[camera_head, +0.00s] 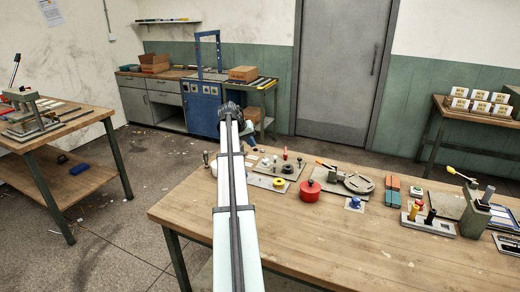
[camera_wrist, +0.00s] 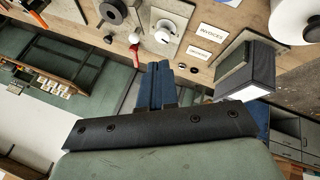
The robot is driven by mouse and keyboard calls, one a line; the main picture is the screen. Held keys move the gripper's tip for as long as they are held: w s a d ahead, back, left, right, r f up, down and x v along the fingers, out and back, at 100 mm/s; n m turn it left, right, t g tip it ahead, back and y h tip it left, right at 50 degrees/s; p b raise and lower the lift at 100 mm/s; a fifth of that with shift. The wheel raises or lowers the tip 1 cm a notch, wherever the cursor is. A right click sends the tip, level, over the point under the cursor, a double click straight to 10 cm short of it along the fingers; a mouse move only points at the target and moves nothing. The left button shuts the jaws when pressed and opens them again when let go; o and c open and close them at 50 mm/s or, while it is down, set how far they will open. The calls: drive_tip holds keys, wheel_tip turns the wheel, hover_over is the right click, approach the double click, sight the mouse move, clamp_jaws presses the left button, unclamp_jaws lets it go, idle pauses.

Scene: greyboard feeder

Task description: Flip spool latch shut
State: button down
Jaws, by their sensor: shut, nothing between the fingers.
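My gripper (camera_wrist: 168,68) has two blue fingers closed together with nothing between them. In the head view its blue part (camera_head: 249,132) shows at the far end of my raised arm, beyond the table's back left. In the wrist view a grey plate with a round white piece (camera_wrist: 163,34) lies on the table past the fingertips, apart from them. A dark round disc on a post (camera_wrist: 110,12) stands to its left. A red-handled piece (camera_wrist: 134,36) lies between them. I cannot tell which of these belongs to the spool latch, or how the latch stands.
The wooden table (camera_head: 350,255) holds a red pot (camera_head: 310,191), a round plate (camera_head: 358,183) and several small fixtures. Its front is clear. A dark box-like piece (camera_wrist: 245,70) is close to the fingers' right in the wrist view. A side table (camera_head: 80,180) stands left.

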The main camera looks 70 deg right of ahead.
approach(275, 161)
drive_tip(key=w+f, duration=0.1)
drive_tip(key=w+d+f, duration=0.1)
drive_tip(key=w+f, duration=0.1)
drive_tip(key=w, duration=0.1)
drive_tip(key=shift+d+f, duration=0.3)
drive_tip(key=shift+f, duration=0.1)
drive_tip(key=shift+s+d, duration=0.2)
drive_tip(key=shift+s, duration=0.35)
drive_tip(key=shift+s+d, duration=0.2)
drive_tip(key=shift+s, duration=0.3)
drive_tip(key=shift+s+d+f, duration=0.2)
drive_tip(key=shift+s+d, duration=0.15)
drive_tip(key=shift+s, duration=0.3)
